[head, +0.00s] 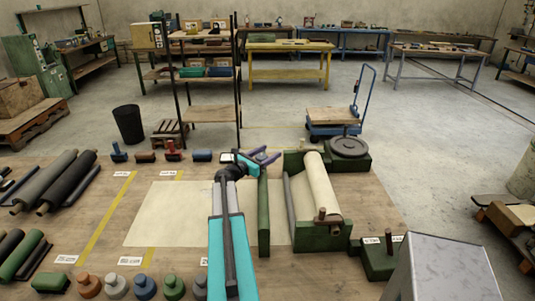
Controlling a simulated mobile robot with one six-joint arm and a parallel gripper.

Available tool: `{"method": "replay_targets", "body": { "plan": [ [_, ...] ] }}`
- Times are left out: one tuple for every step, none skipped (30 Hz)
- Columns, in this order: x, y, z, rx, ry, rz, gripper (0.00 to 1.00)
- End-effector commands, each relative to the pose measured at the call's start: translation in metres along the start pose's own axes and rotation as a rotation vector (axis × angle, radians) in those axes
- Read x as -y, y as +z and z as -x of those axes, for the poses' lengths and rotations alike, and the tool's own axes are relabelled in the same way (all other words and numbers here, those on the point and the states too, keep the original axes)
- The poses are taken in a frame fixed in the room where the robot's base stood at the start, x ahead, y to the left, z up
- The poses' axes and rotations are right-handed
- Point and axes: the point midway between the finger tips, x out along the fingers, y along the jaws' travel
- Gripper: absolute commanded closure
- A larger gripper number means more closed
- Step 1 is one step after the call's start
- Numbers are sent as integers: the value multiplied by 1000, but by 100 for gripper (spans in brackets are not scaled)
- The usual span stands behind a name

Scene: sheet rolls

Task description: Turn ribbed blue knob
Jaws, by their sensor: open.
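My gripper (270,156), with purple fingers, is open and empty. It appears above the far left end of the green roller machine (322,238). A blue knob-shaped piece (145,287) stands upright in the row along the table's near edge, far from my gripper. The picture is too small to tell which blue piece is ribbed. My arm hides part of the table and the near row's right end.
The wooden table (375,205) carries a pale sheet (165,215), a cream roll (321,185) in the machine and dark rolls (68,180) at left.

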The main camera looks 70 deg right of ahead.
Motion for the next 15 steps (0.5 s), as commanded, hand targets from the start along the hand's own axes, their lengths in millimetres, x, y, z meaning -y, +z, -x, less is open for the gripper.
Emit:
{"method": "replay_targets", "body": {
  "plan": [
    [0,0,0,0,0,0,42],
    [0,0,0,0,0,0,42],
    [0,0,0,0,0,0,43],
    [0,0,0,0,0,0,48],
    [0,0,0,0,0,0,53],
    [0,0,0,0,0,0,60],
    [0,0,1,0,0,0,65],
    [0,0,1,0,0,0,70],
    [0,0,1,0,0,0,77],
    [0,0,1,0,0,0,82],
    [0,0,1,0,0,0,82],
    [0,0,1,0,0,0,82],
    [0,0,1,0,0,0,82],
    [0,0,1,0,-1,0,82],
    [0,0,1,0,-2,0,82]
  ]
}}
